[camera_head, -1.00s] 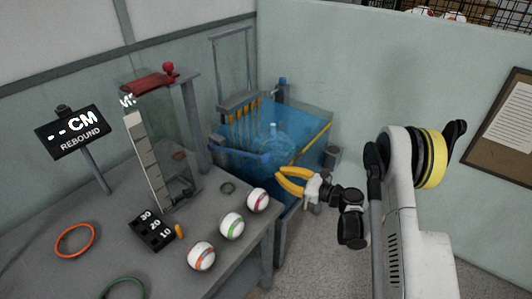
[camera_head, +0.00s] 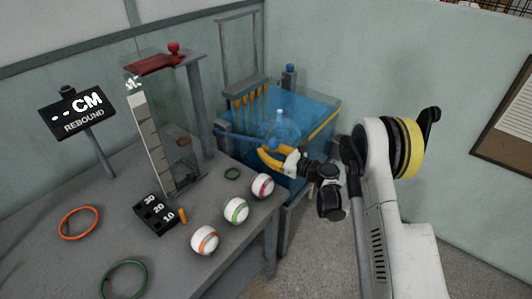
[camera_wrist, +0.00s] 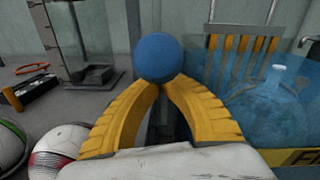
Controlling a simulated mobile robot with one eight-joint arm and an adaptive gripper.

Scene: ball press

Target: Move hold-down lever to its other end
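My gripper (camera_head: 262,156), with yellow fingers, is at the knob in the head view. In the wrist view the blue knob (camera_wrist: 158,57) sits right at the converging fingertips (camera_wrist: 165,85) and covers them. The fingers are bowed with their tips close together. I cannot tell whether they pinch the knob or its stem.
The blue tank (camera_head: 315,108) stands behind my gripper.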

